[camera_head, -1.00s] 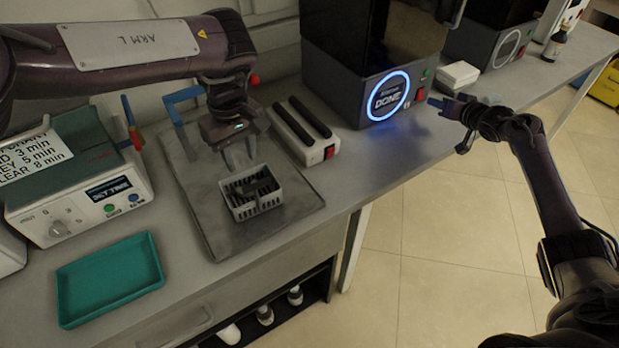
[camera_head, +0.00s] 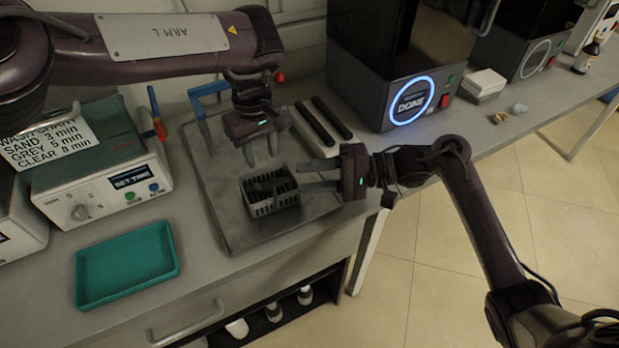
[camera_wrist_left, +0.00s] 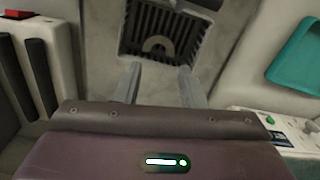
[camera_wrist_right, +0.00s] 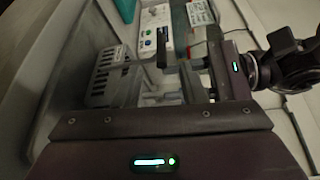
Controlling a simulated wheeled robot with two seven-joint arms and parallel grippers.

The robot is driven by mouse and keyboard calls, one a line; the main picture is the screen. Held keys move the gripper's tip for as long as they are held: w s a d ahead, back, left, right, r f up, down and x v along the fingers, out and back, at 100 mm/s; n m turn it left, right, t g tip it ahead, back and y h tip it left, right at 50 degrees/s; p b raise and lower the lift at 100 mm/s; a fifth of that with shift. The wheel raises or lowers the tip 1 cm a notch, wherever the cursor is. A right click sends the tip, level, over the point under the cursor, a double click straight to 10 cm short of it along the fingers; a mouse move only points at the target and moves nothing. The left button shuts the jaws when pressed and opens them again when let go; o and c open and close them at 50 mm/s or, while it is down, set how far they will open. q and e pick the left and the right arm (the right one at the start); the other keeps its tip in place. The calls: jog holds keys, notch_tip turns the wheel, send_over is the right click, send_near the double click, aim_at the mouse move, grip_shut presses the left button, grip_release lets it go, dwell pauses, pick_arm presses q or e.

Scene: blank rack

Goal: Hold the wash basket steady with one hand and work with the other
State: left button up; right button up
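The grey slotted wash basket (camera_head: 270,205) stands on the metal tray (camera_head: 240,235). A grey arch-shaped piece (camera_wrist_left: 157,46) lies inside it in the left wrist view. My left gripper (camera_head: 262,146) hangs above and behind the basket, pointing down, fingers apart and empty. In the left wrist view its fingers (camera_wrist_left: 160,82) stop short of the basket (camera_wrist_left: 126,28). My right gripper (camera_head: 318,176) is at the basket's right side, pointing left, fingers apart. The basket also shows in the right wrist view (camera_wrist_right: 105,85). I cannot tell whether the right fingers touch it.
A wash unit (camera_head: 100,190) reading "SET TIME" stands left, with a wash chart (camera_head: 45,143) on it. A teal tray (camera_head: 127,262) lies in front. A white block with two dark bars (camera_head: 325,125) stands behind the basket. A printer (camera_head: 400,85) reads "DONE".

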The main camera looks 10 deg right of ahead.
aim_at(279, 184)
jog(key=shift+s+a+r+g, duration=0.15)
jog(key=shift+s+a+g, duration=0.15)
jog(key=shift+s+a, duration=0.15)
jog(key=shift+a, duration=0.35)
jog(key=shift+w+a+f, duration=0.15)
jog(key=shift+a, duration=1.6)
jog(key=shift+w+a+f, duration=0.1)
jog(key=shift+w+a, duration=0.05)
jog(key=shift+a, duration=1.55)
